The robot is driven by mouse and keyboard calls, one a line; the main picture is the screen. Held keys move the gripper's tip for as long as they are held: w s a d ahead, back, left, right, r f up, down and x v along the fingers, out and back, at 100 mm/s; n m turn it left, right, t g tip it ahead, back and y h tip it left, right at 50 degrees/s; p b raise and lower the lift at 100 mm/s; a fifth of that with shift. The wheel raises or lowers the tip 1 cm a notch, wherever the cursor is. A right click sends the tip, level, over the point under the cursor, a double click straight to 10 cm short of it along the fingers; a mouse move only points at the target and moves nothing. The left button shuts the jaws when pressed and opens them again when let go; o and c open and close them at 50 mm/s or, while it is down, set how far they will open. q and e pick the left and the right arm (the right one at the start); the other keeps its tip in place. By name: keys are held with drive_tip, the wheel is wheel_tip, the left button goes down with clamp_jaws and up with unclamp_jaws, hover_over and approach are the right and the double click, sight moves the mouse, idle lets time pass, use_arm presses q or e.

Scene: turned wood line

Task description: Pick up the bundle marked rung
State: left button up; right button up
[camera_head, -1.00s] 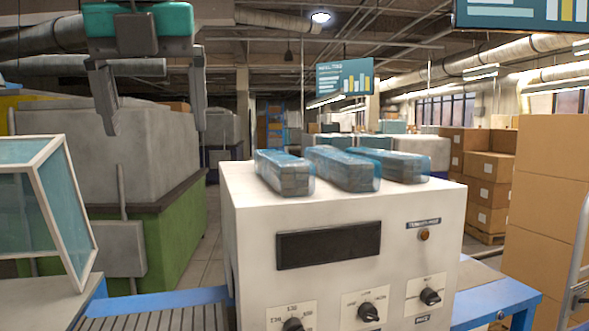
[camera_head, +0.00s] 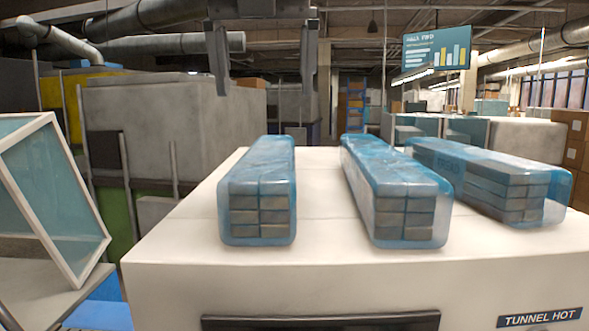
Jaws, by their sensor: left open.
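Three bundles wrapped in clear blue film lie on top of a white machine (camera_head: 180,265). The left bundle (camera_head: 258,192) and the middle bundle (camera_head: 396,190) point away from me. The right bundle (camera_head: 490,180) lies more slantwise and has faint dark lettering on its film; I cannot read it surely as rung. My left gripper (camera_head: 265,80) hangs at the top of the view, open and empty, its two fingers pointing down. It is above and apart from the left bundle. My right gripper does not show.
A white-framed, blue-paned guard (camera_head: 88,258) stands at the left edge. A large grey block-like unit (camera_head: 170,120) is behind it. Cardboard boxes (camera_head: 572,135) are at the far right. The machine top between the left and middle bundles is clear.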

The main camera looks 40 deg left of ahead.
sight(269, 155)
use_arm(q)
drive_tip(key=x, duration=0.6)
drive_tip(key=shift+a+f+b, duration=0.15)
drive_tip(key=shift+f+b, duration=0.25)
drive_tip(key=x, duration=0.5)
drive_tip(key=shift+f, duration=0.4)
drive_tip(key=shift+r, duration=0.1)
drive_tip(key=c, duration=1.4)
drive_tip(key=shift+r, duration=0.1)
wheel_tip(269, 155, up, 20)
drive_tip(key=p, duration=0.3)
